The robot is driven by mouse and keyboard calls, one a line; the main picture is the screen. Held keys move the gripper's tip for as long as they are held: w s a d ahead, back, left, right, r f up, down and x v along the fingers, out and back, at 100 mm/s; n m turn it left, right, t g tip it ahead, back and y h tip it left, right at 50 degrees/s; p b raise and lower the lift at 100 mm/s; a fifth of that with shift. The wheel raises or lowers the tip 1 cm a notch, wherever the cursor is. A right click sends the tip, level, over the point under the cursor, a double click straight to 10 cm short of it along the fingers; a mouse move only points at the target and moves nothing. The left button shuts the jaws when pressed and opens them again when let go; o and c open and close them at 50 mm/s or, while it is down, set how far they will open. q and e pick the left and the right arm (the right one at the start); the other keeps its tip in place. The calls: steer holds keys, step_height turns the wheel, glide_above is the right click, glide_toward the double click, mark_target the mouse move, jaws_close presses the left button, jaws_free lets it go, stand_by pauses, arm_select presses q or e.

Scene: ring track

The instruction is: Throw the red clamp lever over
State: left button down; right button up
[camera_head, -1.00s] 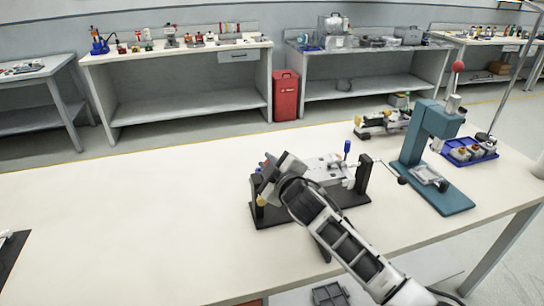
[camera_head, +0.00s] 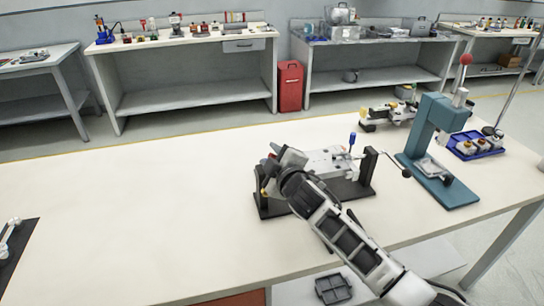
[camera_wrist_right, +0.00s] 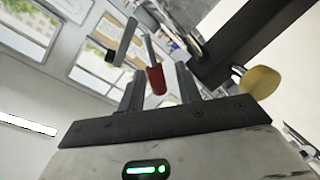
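The red clamp lever (camera_wrist_right: 156,79) shows its red grip between the two fingers of my right gripper (camera_wrist_right: 160,74) in the right wrist view. The fingers stand apart with a gap on both sides of the grip; I cannot tell if either touches it. In the head view my right gripper (camera_head: 273,162) is at the left end of the black clamping fixture (camera_head: 358,190) and hides most of the lever there. The fixture holds a pale metal block (camera_head: 325,160) and has a blue-handled lever (camera_head: 352,139) at its right. My left gripper is out of view.
A teal press (camera_head: 432,150) with a red knob stands right of the fixture. A blue tray (camera_head: 484,150) with several parts is behind it. A yellow knob (camera_wrist_right: 261,82) is close to my right gripper in the wrist view. The table's left half is mostly clear.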

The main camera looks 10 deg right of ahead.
steer(key=shift+s, duration=0.1)
arm_select(q)
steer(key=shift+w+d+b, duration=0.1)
steer(key=shift+b, duration=0.35)
arm_select(e)
steer(key=v, duration=1.5)
steer(key=shift+s, duration=0.35)
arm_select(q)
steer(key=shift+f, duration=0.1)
arm_select(e)
steer(key=shift+d+r, duration=0.15)
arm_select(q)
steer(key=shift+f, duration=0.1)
arm_select(e)
steer(key=s+f+m+g, duration=0.3)
steer(key=s+f+m, duration=0.2)
steer(key=s+f, duration=0.4)
steer(key=s+f+m+g, duration=0.3)
steer(key=s+f+m, duration=0.2)
steer(key=s+f, duration=0.4)
step_height(320, 180, down, 5)
steer(key=shift+a+r+m, duration=0.1)
steer(key=shift+a+m, duration=0.2)
steer(key=shift+a, duration=0.15)
